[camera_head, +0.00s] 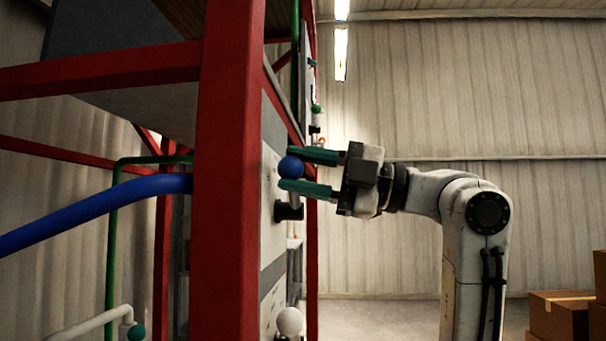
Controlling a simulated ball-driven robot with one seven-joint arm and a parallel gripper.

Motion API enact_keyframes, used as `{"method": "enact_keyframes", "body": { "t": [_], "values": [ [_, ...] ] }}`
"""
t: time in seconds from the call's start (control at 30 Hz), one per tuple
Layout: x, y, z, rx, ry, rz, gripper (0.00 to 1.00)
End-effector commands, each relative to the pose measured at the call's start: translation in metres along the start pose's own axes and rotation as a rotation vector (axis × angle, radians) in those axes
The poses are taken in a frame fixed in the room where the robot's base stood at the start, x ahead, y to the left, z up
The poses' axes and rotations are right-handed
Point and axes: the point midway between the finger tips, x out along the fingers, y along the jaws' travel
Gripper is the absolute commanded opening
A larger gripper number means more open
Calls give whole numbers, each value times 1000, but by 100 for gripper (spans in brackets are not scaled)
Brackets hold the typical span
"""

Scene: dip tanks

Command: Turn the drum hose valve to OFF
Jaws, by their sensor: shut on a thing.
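A blue ball knob (291,167) stands out from a pale panel (271,235) on the red frame. My gripper (286,170) reaches in from the right, with one green finger above the knob and one below. The fingers are shut on the blue knob. A dark valve fitting (288,211) sits on the panel just below the lower finger. A thick blue hose (100,209) runs in from the left at about the knob's height and passes behind the red post. The panel is seen nearly edge-on, so no ON or OFF marking can be read.
A red post (228,200) stands close in front and hides part of the panel. A white ball knob (290,321) is lower on the panel, and a green one (316,109) is higher up. Cardboard boxes (561,315) stand at the lower right. The floor behind my arm looks clear.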

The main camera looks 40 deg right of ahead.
Motion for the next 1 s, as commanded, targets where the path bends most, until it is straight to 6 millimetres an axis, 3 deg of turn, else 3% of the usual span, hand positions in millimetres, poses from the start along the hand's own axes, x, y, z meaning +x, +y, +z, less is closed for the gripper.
{"method": "enact_keyframes", "body": {
  "t": [0.27, 0.3, 0.53, 0.83, 1.0],
  "values": [
    [0, -2, -1, -4, 2, -6, 0],
    [0, -2, -1, -4, 2, -6, 41],
    [0, -2, -1, -3, 1, -5, 63],
    [-2, -1, 0, -2, 0, -3, 64],
    [-22, -1, 1, -2, -3, -2, 64]
  ]
}}
